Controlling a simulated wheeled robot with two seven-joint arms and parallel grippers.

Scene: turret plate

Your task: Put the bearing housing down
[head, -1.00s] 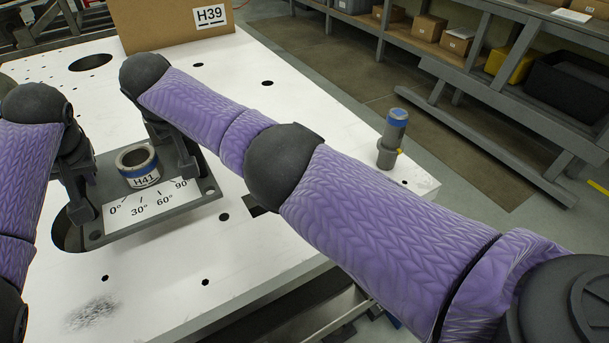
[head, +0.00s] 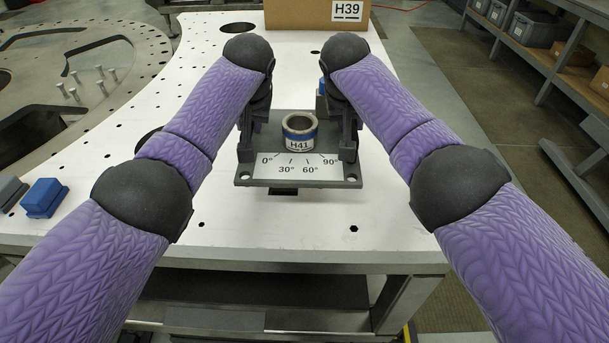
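The bearing housing (head: 243,174) is a dark grey square base with corner holes. On it stand a round ring labelled H41 with a blue band (head: 300,131) and a white angle scale (head: 297,166) from 0° to 90°. It looks level over the white table (head: 290,232), near the front edge. I cannot tell whether it touches the table. My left gripper (head: 246,148) is at its left side and my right gripper (head: 348,148) at its right side. Both seem shut on it, but the fingertips are partly hidden by dark gripper parts.
A cardboard box labelled H39 (head: 300,14) stands at the back. Blue (head: 44,197) and grey (head: 10,190) blocks lie at the left edge. A round drilled plate (head: 75,75) with several pins is at the far left.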

